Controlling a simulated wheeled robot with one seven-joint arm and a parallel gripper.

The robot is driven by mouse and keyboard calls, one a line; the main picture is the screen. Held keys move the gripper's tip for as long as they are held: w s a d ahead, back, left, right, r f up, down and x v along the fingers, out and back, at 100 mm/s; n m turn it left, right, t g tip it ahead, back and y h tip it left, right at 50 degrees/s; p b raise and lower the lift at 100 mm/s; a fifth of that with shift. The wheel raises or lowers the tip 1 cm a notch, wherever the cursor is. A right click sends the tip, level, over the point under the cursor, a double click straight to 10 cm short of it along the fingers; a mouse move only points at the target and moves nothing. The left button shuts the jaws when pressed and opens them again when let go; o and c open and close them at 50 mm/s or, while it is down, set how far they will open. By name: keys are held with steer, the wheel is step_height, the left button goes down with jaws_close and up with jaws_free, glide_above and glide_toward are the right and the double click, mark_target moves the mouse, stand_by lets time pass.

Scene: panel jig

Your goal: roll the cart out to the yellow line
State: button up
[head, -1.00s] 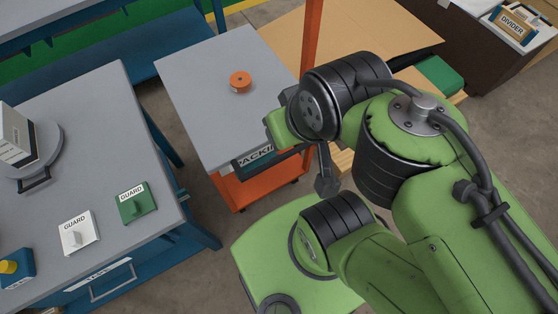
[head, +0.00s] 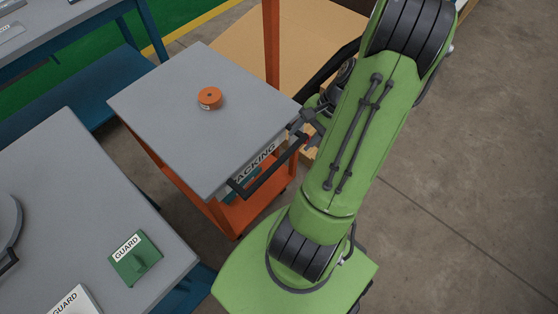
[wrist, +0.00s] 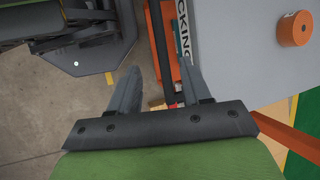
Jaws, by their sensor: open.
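The cart (head: 190,130) has a grey top, an orange frame and a PACKING label (head: 255,164) on its near side. Its dark handle (head: 270,168) runs along that side. An orange roll (head: 209,98) lies on the top. My gripper (head: 308,126) is at the handle's right end in the head view, partly hidden by my arm. In the wrist view my gripper (wrist: 161,72) is open, with the handle (wrist: 158,40) showing between its fingers. I cannot tell whether they touch it. A yellow line (head: 200,30) edges the green floor behind the cart.
A grey bench (head: 90,195) with a green GUARD block (head: 136,258) stands close at left. A blue bench (head: 110,85) stands behind. A tan board (head: 240,45) lies beyond the cart. Bare concrete floor (head: 450,190) is open at right.

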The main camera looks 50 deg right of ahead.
mark_target(280, 162)
steer(key=b+x, duration=0.4)
steer(key=x, duration=0.8)
steer(key=shift+c, duration=0.2)
steer(key=shift+s, duration=0.1)
jaws_close()
